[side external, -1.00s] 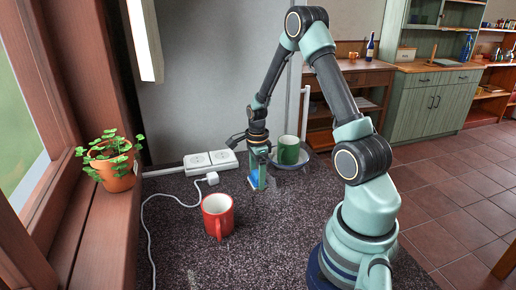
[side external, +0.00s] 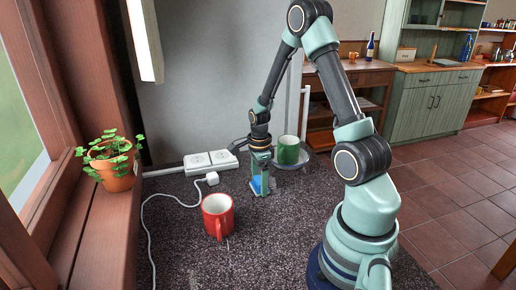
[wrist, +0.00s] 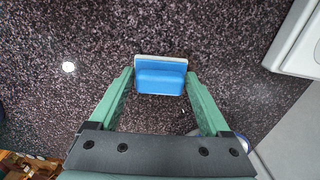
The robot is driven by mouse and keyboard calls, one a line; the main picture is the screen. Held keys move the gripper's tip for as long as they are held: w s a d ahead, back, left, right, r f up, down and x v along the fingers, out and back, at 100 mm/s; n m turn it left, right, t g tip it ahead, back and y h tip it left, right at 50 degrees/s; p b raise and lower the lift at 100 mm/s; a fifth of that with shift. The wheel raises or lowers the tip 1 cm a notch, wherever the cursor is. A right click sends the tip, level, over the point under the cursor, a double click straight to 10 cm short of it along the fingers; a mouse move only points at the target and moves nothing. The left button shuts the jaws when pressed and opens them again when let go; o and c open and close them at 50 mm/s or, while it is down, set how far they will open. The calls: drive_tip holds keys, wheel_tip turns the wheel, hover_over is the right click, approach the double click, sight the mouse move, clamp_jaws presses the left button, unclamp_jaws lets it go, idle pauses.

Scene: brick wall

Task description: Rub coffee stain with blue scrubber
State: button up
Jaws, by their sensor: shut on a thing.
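The blue scrubber (wrist: 160,80) has a pale edge along its far side and sits between the fingertips of my gripper (wrist: 160,76). The fingers grip it from both sides. In the side external view my gripper (side external: 262,183) points down, with the scrubber (side external: 257,186) low between its fingers at the dark speckled countertop (side external: 290,225). I cannot tell whether the scrubber touches the surface. I cannot make out a coffee stain on the dark speckle; the scrubber or gripper may hide it.
A red mug (side external: 217,216) stands in front, left of my gripper. A green mug (side external: 289,150) stands close behind it. A white power strip (side external: 210,160) and cable lie at back left. A potted plant (side external: 113,165) sits on the sill.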

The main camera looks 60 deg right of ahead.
drive_tip(key=shift+w+d, duration=1.75)
drive_tip(key=shift+s+a, duration=2.7)
drive_tip(key=shift+s, duration=0.05)
drive_tip(key=shift+r, duration=4.05)
